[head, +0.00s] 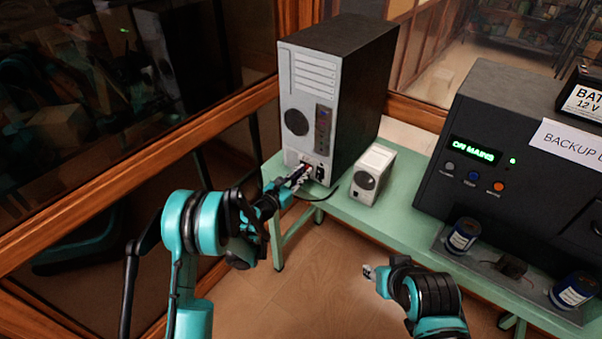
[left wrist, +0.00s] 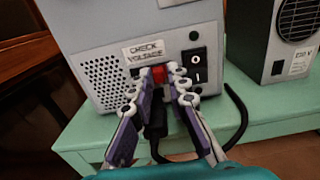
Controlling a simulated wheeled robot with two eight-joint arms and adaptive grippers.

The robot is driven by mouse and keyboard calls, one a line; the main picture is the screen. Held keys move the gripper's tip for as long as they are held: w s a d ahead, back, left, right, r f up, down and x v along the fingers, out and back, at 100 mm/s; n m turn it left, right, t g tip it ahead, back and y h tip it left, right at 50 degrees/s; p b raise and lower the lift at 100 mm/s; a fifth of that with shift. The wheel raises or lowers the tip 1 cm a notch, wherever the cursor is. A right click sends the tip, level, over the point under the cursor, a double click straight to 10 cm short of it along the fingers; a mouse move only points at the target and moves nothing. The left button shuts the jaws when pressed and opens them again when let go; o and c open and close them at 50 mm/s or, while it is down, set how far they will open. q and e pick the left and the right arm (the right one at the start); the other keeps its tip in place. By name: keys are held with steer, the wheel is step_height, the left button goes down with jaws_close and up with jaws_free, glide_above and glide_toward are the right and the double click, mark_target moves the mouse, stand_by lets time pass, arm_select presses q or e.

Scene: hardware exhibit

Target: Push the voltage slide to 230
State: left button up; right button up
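The grey computer tower (head: 312,75) stands on the green bench with its rear panel facing me. In the left wrist view, the red voltage slide (left wrist: 158,75) sits below the "CHECK VOLTAGE" label (left wrist: 145,52). My left gripper (head: 300,176) is at the panel's lower part. In the left wrist view the fingertips (left wrist: 161,76) are apart, one on each side of the red slide; I cannot tell whether they touch it. The number on the slide is not readable. My right gripper (head: 369,273) is low in front of the bench, away from the tower, its fingers too small to judge.
A black rocker switch (left wrist: 195,66) is just right of the slide. A black cable (left wrist: 237,120) curves below onto the bench (head: 400,205). A small white box (head: 373,172) marked "230 V" stands beside the tower. A large black backup unit (head: 500,140) is further right.

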arm_select(q)
steer(key=shift+o, duration=0.9)
steer(key=shift+s+d+r, duration=0.1)
steer(key=shift+s+d, duration=0.05)
steer(key=shift+d, duration=0.15)
steer(key=shift+a, duration=0.1)
steer(key=shift+a, duration=0.1)
steer(key=shift+s+a, duration=0.15)
steer(key=v, duration=0.7)
